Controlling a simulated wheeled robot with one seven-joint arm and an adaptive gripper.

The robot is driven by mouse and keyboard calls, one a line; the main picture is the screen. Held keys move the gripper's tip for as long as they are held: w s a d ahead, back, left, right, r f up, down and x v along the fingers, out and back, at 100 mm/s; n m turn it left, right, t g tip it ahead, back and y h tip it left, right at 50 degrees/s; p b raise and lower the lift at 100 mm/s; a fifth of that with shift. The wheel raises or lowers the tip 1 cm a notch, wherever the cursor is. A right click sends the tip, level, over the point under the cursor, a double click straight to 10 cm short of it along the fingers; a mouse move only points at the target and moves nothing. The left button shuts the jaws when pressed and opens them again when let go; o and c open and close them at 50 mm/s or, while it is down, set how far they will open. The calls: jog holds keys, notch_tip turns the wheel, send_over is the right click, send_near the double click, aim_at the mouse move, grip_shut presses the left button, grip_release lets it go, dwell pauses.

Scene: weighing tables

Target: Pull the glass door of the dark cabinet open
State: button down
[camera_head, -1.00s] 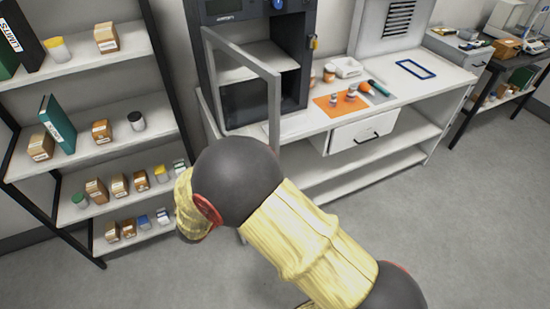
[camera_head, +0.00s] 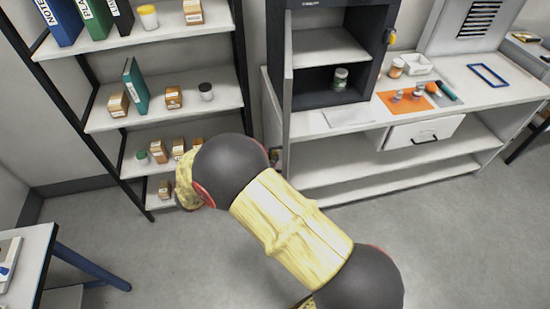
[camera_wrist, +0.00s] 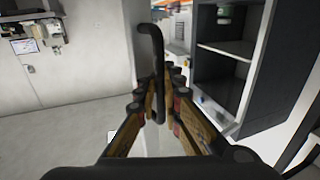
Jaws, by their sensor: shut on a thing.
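The dark cabinet (camera_head: 381,45) stands on the white bench at the top middle of the head view, its front uncovered and its inside in sight. Its glass door (camera_head: 287,100) is swung wide out and shows nearly edge-on at the cabinet's left side. In the wrist view, the open cabinet (camera_wrist: 262,75) is at the right. The dark door handle (camera_wrist: 153,42) runs down between the fingers of my gripper (camera_wrist: 160,98), which is shut on it. In the head view my arm mostly hides the gripper.
A jar (camera_head: 340,78) stands inside the cabinet. An orange mat (camera_head: 405,105) with small items lies on the bench, right of the cabinet. A loaded shelf rack (camera_head: 240,45) is at the left, close to my arm. Grey floor is clear in front.

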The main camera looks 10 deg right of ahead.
jog(key=shift+w+a+r, duration=0.1)
jog(key=shift+a, duration=0.2)
jog(key=c, duration=2.2)
grip_release()
jog(key=shift+a, duration=0.35)
jog(key=shift+o, duration=1)
jog(key=shift+d, duration=0.15)
jog(key=v, duration=1.2)
